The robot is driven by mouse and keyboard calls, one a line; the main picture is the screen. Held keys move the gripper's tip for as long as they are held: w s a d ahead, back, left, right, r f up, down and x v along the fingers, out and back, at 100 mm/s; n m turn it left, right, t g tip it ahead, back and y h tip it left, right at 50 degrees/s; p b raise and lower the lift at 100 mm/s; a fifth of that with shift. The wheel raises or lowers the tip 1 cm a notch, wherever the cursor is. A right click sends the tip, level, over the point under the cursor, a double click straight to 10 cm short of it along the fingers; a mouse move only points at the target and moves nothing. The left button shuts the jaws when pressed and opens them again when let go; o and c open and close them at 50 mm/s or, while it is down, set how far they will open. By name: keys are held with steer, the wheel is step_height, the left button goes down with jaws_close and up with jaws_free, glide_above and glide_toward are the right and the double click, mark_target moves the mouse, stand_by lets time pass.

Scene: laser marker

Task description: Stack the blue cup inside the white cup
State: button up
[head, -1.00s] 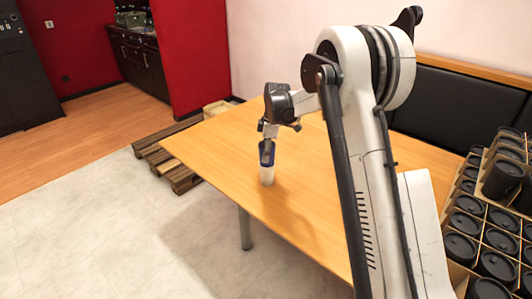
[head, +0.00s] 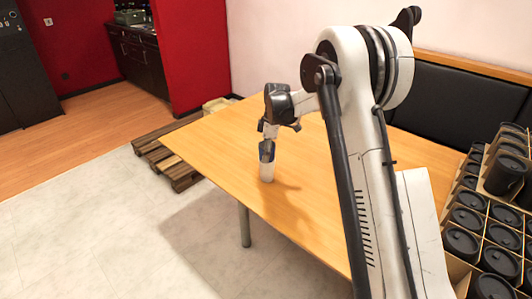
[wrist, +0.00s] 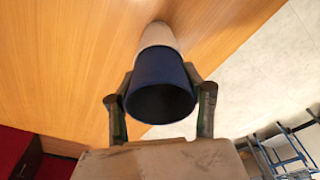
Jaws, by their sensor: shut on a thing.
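The white cup (head: 267,173) stands upright on the wooden table, near its front left edge. My gripper (head: 267,148) is directly above it, pointing down. In the wrist view my gripper (wrist: 160,100) is shut on the blue cup (wrist: 158,66), with one finger on each side and the cup's dark open mouth facing the camera. The white cup (wrist: 158,35) shows just beyond the blue cup's lower end, in line with it. The blue cup hides the white cup's rim, so I cannot tell how deep the blue cup sits in it.
The wooden table (head: 225,140) is clear around the cups. A crate of several black-lidded containers (head: 465,222) stands at the right. A wooden pallet (head: 170,160) lies on the floor left of the table. A black bench back (head: 465,105) runs behind the table.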

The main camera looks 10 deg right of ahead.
steer(key=shift+f, duration=0.15)
steer(key=o, duration=1.4)
steer(key=shift+r+p, duration=1.55)
steer(key=shift+r, duration=2.45)
